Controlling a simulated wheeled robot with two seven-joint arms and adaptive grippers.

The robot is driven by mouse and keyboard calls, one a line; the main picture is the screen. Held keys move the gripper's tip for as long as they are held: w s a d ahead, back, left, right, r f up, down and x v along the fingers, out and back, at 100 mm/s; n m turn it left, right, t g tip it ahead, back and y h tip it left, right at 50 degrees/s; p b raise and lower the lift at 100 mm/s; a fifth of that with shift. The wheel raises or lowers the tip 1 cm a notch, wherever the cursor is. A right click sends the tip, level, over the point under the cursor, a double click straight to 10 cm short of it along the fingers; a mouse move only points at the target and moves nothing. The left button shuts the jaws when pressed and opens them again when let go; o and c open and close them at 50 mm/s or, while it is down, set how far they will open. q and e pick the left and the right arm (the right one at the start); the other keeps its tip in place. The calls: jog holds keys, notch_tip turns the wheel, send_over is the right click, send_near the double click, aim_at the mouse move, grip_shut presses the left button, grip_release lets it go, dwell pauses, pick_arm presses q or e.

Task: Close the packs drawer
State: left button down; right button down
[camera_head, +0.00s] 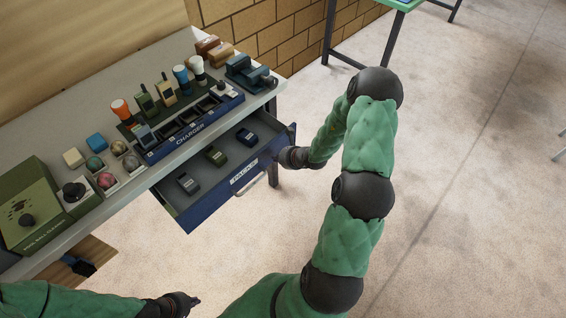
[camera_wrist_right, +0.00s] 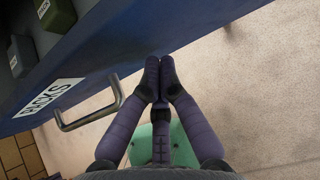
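The packs drawer (camera_head: 213,204) is pulled out from under the bench. Its blue front has a white PACKS label and a grey bar handle (camera_head: 252,187). My right gripper (camera_head: 285,157) is at the right end of the drawer front. In the right wrist view its fingertips (camera_wrist_right: 158,63) are together and empty beside the blue front, right of the handle; contact is unclear. My left gripper (camera_head: 193,300) is low in front of the bench, apart from the drawer; its fingers are unclear.
Open floor lies to the right.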

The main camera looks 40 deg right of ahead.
jog(key=shift+w, duration=0.1)
dwell(0.3)
jog(key=b, duration=0.2)
send_near(245, 135)
jog(key=x, duration=0.6)
jog(key=shift+a+f, duration=0.1)
jog(key=shift+f, duration=0.5)
jog(key=shift+w, duration=0.55)
jog(key=shift+r, duration=0.1)
